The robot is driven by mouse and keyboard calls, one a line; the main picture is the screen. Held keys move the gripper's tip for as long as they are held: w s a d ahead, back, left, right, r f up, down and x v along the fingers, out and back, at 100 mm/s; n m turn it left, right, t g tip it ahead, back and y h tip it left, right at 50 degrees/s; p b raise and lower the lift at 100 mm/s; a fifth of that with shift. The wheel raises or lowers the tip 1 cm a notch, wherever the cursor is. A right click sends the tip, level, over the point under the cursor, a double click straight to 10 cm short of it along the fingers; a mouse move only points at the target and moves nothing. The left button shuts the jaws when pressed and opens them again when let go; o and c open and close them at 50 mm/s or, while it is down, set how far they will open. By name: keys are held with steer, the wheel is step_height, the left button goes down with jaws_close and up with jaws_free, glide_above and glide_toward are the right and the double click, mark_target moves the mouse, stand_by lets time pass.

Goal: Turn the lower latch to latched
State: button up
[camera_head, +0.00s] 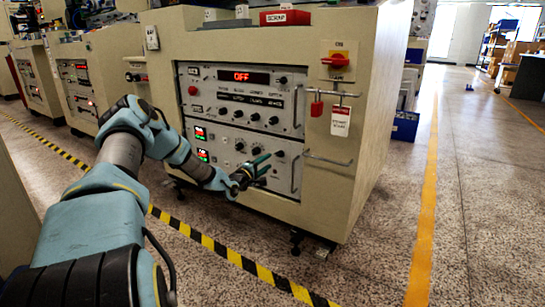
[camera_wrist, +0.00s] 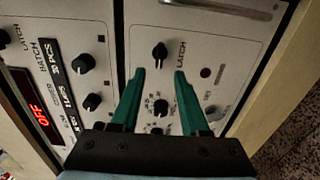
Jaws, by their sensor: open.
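The lower latch is a small black knob (camera_wrist: 160,51) labelled LATCH on the pale lower panel in the wrist view. In the head view it shows as a dark knob (camera_head: 279,153) just right of my fingertips. My gripper (camera_wrist: 158,74) is open, with its two green fingers apart and nothing between their tips. The tips appear just short of the latch knob, on either side of its line. I cannot tell their exact distance from the panel. My gripper also shows in front of the lower panel in the head view (camera_head: 267,162).
Above is another panel with a red OFF display (camera_head: 240,76), several knobs and an upper latch knob (camera_head: 283,80). Another black knob (camera_wrist: 161,107) lies between my fingers' lines. A metal handle (camera_head: 296,174) stands right of the lower latch. Red padlock (camera_head: 317,106) and tag hang right.

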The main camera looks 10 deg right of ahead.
steer(key=shift+p+v, duration=0.4)
steer(key=shift+v, duration=1.7)
steer(key=s+a+r+m+g+y, duration=0.35)
steer(key=s+a, duration=0.45)
steer(key=s, duration=0.4)
steer(key=s+a+r+m+g+y, duration=0.3)
steer(key=s+a+r+y, duration=0.2)
steer(key=s+a, duration=0.45)
steer(key=s+a+r+m+g+y, duration=0.4)
steer(key=s+a+y, duration=0.15)
steer(key=s, duration=0.85)
step_height(320, 180, up, 37)
steer(key=h+p, duration=0.1)
steer(key=p, duration=3.6)
steer(key=shift+a+r+p, duration=0.25)
steer(key=shift+a+p, duration=0.1)
steer(key=shift+a, duration=0.1)
